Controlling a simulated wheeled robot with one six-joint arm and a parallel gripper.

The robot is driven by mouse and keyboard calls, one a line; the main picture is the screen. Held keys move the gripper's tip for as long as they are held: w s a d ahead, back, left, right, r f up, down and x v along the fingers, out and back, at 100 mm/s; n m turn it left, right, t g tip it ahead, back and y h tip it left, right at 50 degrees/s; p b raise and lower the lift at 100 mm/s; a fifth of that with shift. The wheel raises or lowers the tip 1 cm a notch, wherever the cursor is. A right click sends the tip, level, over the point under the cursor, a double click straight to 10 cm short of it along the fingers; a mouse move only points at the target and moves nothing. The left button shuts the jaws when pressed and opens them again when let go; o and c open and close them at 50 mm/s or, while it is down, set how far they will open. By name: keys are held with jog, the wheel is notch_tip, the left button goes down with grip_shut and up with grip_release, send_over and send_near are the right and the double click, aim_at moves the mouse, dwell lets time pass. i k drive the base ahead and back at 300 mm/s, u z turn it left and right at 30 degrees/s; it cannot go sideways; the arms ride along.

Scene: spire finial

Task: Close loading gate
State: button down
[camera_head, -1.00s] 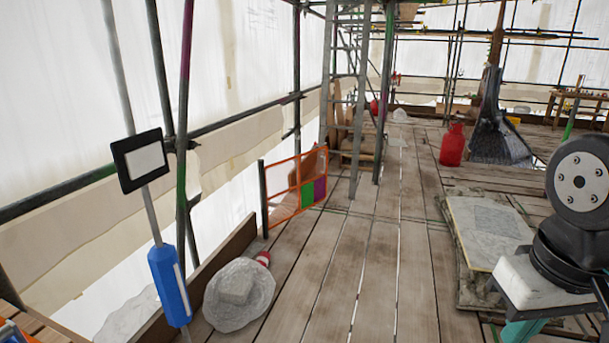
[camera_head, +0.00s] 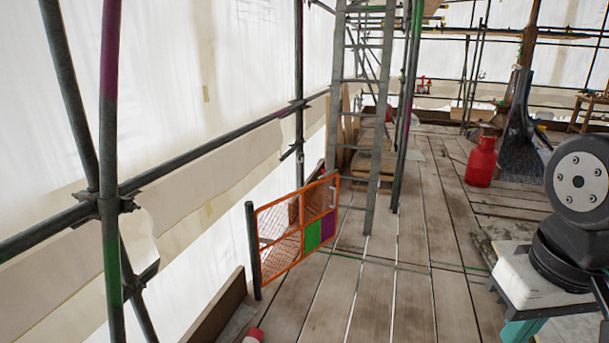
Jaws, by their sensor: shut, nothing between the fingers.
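The loading gate (camera_head: 297,229) is an orange mesh frame with a green and a purple panel at its lower right. It hangs from a dark post (camera_head: 254,250) at its left end and stands out over the plank deck at an angle to the scaffold edge. Its free end, at the right, is close to the foot of the ladder; I cannot tell whether they touch. An opening with white sheeting beyond lies behind the gate. Part of my arm shows at the right edge, but my gripper is outside the view.
A grey ladder (camera_head: 352,110) stands behind the gate. A red gas bottle (camera_head: 481,162) is on the deck at the right. A toe board (camera_head: 216,308) runs along the left edge, with a red and white object (camera_head: 254,336) beside it. The middle planks (camera_head: 370,285) are clear.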

aim_at(312, 233)
jog(key=i, duration=4.1)
jog(key=z, duration=0.05)
